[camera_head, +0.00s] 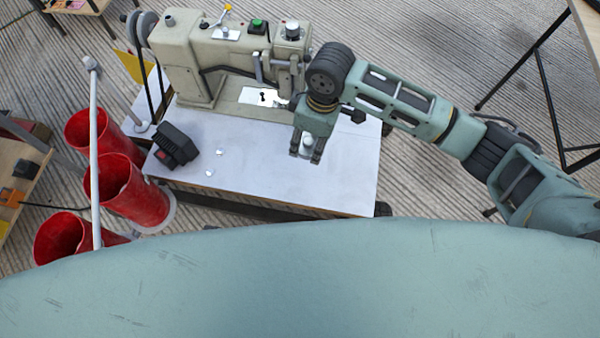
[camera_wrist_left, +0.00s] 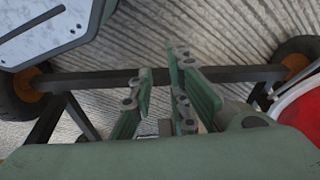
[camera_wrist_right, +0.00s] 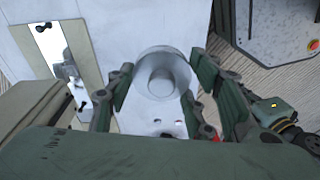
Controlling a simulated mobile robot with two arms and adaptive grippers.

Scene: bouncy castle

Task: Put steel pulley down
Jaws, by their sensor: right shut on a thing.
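The steel pulley (camera_wrist_right: 162,78) is a round, silvery piece with a raised hub, seen between the fingers in the right wrist view. My right gripper (camera_wrist_right: 155,95) is shut on it, and the white table top lies below. In the head view my right gripper (camera_head: 306,150) hangs over the right part of the white table (camera_head: 265,180), with the pulley (camera_head: 307,142) partly hidden between its fingers. I cannot tell whether the pulley touches the table. My left gripper (camera_wrist_left: 160,95) shows in the left wrist view with its fingers apart and nothing between them.
A beige sewing machine (camera_head: 225,55) stands at the table's back. A black block (camera_head: 175,145) and small white pieces (camera_head: 213,164) lie at the table's left. Red buckets (camera_head: 115,180) stand left of the table. The table's front middle is clear.

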